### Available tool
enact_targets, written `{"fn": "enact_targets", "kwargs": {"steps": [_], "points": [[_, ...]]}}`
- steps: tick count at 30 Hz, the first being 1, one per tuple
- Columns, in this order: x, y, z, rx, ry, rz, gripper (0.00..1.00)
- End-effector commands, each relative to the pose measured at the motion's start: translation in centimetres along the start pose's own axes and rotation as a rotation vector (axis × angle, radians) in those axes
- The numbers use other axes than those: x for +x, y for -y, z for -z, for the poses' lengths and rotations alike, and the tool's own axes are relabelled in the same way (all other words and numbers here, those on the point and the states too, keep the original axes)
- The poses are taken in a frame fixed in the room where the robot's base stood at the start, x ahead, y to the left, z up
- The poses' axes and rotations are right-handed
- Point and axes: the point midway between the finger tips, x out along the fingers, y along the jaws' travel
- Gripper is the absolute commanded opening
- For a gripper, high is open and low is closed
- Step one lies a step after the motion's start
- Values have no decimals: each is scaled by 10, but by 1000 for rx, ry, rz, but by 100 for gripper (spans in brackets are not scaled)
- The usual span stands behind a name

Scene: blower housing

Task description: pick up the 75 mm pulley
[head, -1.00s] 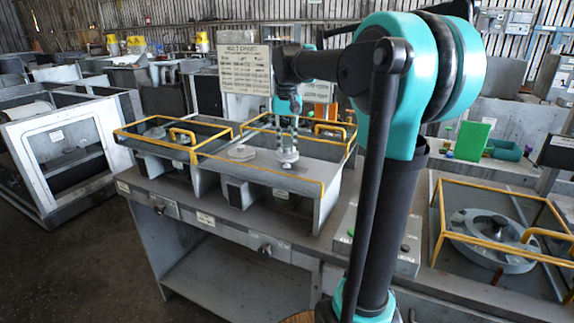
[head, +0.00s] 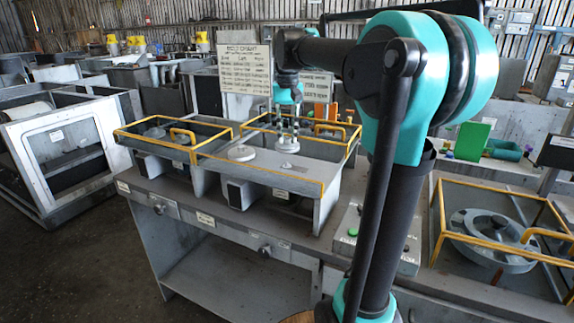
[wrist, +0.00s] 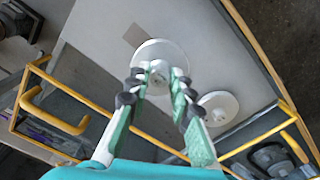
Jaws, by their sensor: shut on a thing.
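My gripper (head: 287,128) points down over the grey bench housing, shut on the hub of a pale round pulley (head: 287,147). In the wrist view, my gripper (wrist: 159,80) has its black-tipped fingers on both sides of the hub, and the held pulley's disc (wrist: 155,49) spreads beyond them. The pulley appears level and a little above the housing top. A second pale pulley (head: 241,153) lies on the top to the left in the head view; a smaller-looking disc (wrist: 218,107) sits at right in the wrist view. I cannot read which size is 75 mm.
Yellow guard rails (head: 262,175) frame the housing top, with a raised yellow handle (head: 183,137) at left. A chart board (head: 245,68) stands behind. Another yellow frame (head: 441,215) surrounds a large round part (head: 492,238) at right. Bare grey top lies around the pulleys.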

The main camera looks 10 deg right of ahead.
Motion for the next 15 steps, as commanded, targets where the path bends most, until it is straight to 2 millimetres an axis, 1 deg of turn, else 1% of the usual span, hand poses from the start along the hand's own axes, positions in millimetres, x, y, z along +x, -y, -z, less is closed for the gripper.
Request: {"fn": "enact_targets", "kwargs": {"steps": [1, 15], "points": [[-1, -1, -6, 0, 0, 0, 0], [-10, -5, -47, 0, 0, 0, 0]]}}
